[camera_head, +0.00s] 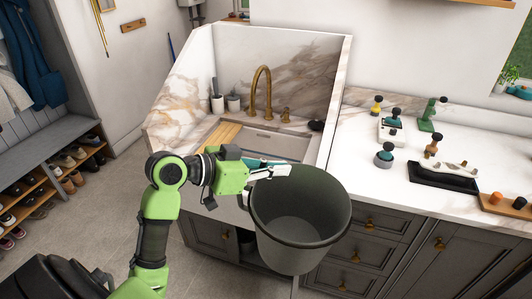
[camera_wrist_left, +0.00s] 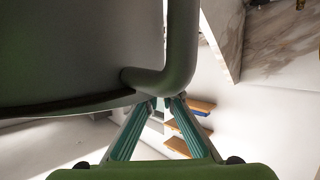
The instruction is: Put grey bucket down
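The grey bucket (camera_head: 300,248) hangs upright, its open mouth facing up, in front of the sink and the dark cabinets. It looks empty. My left gripper (camera_head: 270,171) is at the bucket's upper left rim. In the left wrist view, the teal fingers (camera_wrist_left: 164,100) converge at the bucket's grey tubular handle (camera_wrist_left: 180,66) and appear shut on it; the exact contact is partly hidden. The bucket's dark body (camera_wrist_left: 70,50) fills the upper left of that view. My right gripper is not in view.
A sink (camera_head: 262,143) with a brass tap (camera_head: 262,90) lies behind the bucket. The marble counter (camera_head: 350,172) at right holds brushes, a black tray (camera_head: 442,178) and a wooden board (camera_head: 506,206). A shoe bench (camera_head: 45,152) stands left. Grey floor (camera_head: 105,215) is open at left.

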